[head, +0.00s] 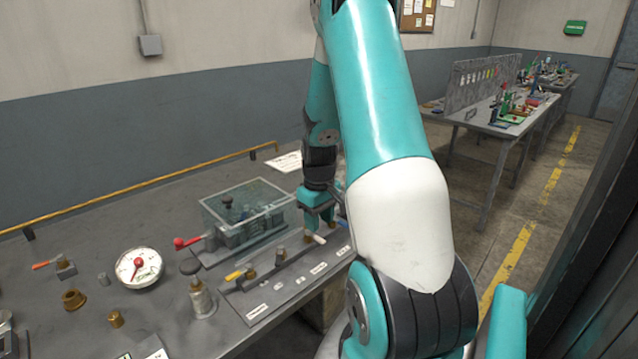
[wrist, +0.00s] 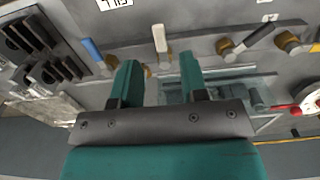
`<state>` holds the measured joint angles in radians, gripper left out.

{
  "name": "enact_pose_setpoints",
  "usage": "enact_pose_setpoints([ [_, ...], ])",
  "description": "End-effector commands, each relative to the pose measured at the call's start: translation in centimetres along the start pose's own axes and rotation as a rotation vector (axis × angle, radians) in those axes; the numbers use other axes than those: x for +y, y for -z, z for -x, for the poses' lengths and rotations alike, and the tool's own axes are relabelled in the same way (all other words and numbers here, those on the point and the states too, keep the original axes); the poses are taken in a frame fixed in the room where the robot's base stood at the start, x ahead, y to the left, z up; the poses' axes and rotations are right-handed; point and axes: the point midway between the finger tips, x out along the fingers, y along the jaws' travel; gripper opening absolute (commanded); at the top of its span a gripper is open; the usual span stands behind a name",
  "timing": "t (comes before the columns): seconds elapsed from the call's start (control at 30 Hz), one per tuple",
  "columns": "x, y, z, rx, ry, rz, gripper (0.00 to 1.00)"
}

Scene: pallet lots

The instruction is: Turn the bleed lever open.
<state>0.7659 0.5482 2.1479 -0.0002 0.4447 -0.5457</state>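A row of valve levers is mounted on a grey labelled plate (head: 262,298) on the bench. They are a yellow lever (head: 233,275), a black lever (wrist: 262,35), a white lever (head: 319,239) and a blue lever (wrist: 93,50). The labels are too small to read, so I cannot tell which is the bleed lever. My gripper (wrist: 160,72) is open and empty above the plate. In the wrist view the white lever (wrist: 160,38) lies ahead of the gap between the fingers. I cannot tell whether either finger touches it.
A clear-covered box (head: 248,212) stands behind the plate, with a red-handled lever (head: 188,242) at its left. A round gauge (head: 139,267), a black-knobbed fitting (head: 200,300) and brass fittings (head: 74,299) stand to the left. A yellow rail (head: 150,183) runs along the back.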

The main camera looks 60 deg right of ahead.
Motion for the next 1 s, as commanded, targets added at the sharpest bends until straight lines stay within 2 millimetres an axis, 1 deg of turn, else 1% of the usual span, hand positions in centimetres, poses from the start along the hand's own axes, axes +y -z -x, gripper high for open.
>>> enact_pose_setpoints([
  [0.03, 0.1, 0.1, 1.4, 0.008, -0.005, 0.000, 0.40],
  [0.1, 0.1, 0.1, 3.3, 0.008, -0.005, 0.000, 0.40],
  [0.3, 0.0, 0.1, 8.3, 0.007, -0.004, 0.001, 0.40],
  [0.4, 0.0, 0.1, 10.2, 0.006, -0.003, 0.001, 0.40],
  [0.5, 0.0, 0.1, 11.6, 0.004, -0.002, 0.001, 0.40],
  [0.6, 0.0, 0.1, 12.5, 0.003, -0.001, 0.001, 0.40],
  [0.7, 0.0, 0.0, 12.9, 0.002, -0.001, 0.001, 0.40],
  [1.0, 0.0, 0.0, 13.0, 0.001, 0.000, 0.001, 0.40],
])
